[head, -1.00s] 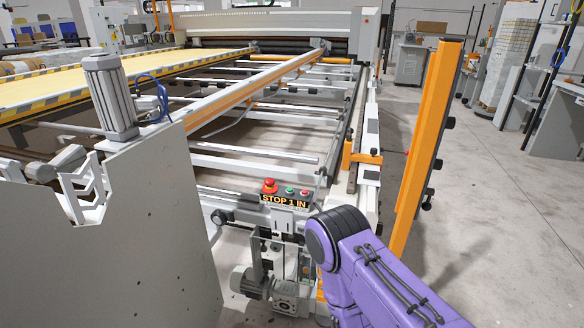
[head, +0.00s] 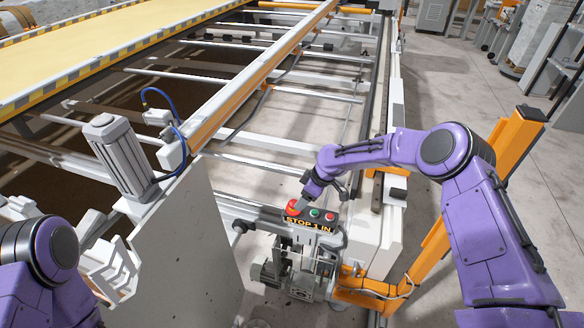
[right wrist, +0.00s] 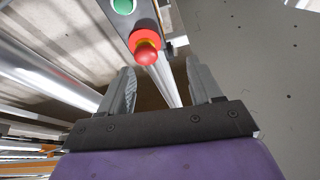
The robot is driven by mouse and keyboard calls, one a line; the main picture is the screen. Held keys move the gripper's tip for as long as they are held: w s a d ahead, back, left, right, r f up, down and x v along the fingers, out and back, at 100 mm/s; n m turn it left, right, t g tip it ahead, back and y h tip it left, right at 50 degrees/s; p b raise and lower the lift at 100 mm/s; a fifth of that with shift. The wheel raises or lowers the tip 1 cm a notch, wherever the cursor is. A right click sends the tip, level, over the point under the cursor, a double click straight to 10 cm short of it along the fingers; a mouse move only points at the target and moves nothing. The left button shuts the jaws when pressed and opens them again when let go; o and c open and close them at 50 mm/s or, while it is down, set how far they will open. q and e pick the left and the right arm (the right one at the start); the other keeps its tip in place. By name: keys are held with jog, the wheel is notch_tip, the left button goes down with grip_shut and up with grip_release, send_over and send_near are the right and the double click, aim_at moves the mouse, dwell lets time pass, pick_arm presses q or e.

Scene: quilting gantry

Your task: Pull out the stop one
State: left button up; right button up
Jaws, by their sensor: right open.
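The red stop button (head: 292,208) sits at the left end of a small control box labelled "STOP 1 IN" (head: 309,224). In the right wrist view the red mushroom head (right wrist: 146,52) shows on its yellow-orange collar, just beyond and between the fingertips. Whether a finger touches the button cannot be told.
A green button (head: 315,213) and another red one (head: 330,217) sit on the same box. A grey side panel (head: 185,255) stands to the left. Motors and brackets are below. An orange post (head: 515,135) stands right, with open floor beyond.

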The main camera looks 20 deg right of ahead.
aim_at(294, 203)
notch_tip(294, 203, up, 3)
jog(key=w+d+n, duration=0.1)
jog(key=w+d, duration=0.1)
jog(key=b+x, duration=0.8)
jog(key=x, duration=0.1)
jog(key=shift+w+a+f, duration=0.1)
jog(key=shift+a+f, duration=0.1)
jog(key=shift+f, duration=0.1)
pick_arm(q)
notch_tip(294, 203, down, 7)
jog(key=shift+f, duration=0.15)
jog(key=shift+w, duration=0.1)
pick_arm(e)
jog(key=shift+r, duration=0.15)
